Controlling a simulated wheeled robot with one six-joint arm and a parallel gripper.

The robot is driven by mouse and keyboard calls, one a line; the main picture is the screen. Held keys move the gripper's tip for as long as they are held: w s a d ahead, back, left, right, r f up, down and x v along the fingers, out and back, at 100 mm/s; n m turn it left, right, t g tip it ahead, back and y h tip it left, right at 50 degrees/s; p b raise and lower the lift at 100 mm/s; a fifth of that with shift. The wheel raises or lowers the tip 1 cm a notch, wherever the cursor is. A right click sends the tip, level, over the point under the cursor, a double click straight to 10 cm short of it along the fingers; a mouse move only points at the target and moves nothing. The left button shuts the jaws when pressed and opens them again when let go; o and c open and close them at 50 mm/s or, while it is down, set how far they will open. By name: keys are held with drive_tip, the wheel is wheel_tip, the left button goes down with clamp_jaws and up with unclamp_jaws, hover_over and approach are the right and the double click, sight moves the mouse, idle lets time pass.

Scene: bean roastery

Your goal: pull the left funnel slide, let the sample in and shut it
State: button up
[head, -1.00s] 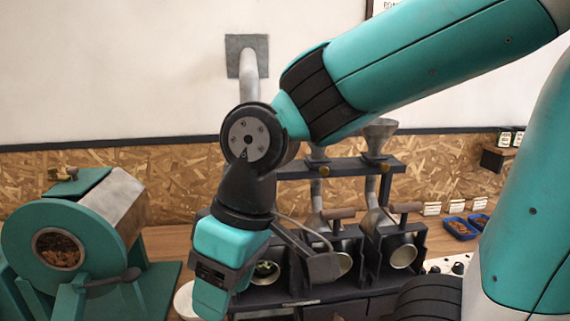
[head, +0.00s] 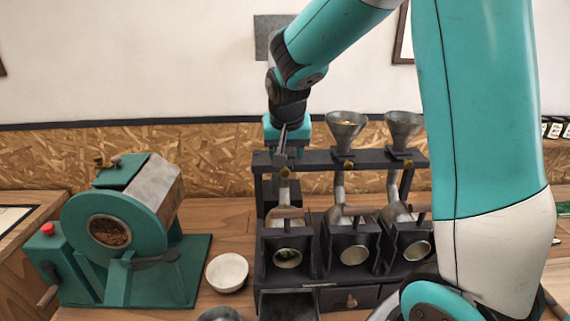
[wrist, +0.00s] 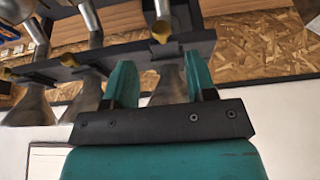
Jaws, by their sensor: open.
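My gripper (head: 286,140) is at the left end of the dark funnel shelf (head: 380,160), over the left funnel, which it hides in the head view. In the wrist view my two teal fingers (wrist: 158,62) are apart. The grey left funnel (wrist: 170,88) shows between and beyond them. The left slide's brass knob (wrist: 161,30) is at the shelf edge past the fingertips; it also shows in the head view (head: 285,173). I see no contact with it. The left funnel's contents are hidden, and I cannot tell how far its slide is out.
The middle funnel (head: 346,121) and right funnel (head: 404,128) stand beside it on the shelf. Below are three small roasters with wooden handles; the left one (head: 288,258) is under the left funnel. A green drum roaster (head: 140,215) and white bowl (head: 227,271) stand to the left.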

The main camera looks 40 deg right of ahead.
sight(286, 170)
drive_tip(key=p+x, duration=0.1)
drive_tip(key=x, duration=0.6)
drive_tip(key=shift+f+p, duration=0.15)
drive_tip(key=shift+p, duration=0.2)
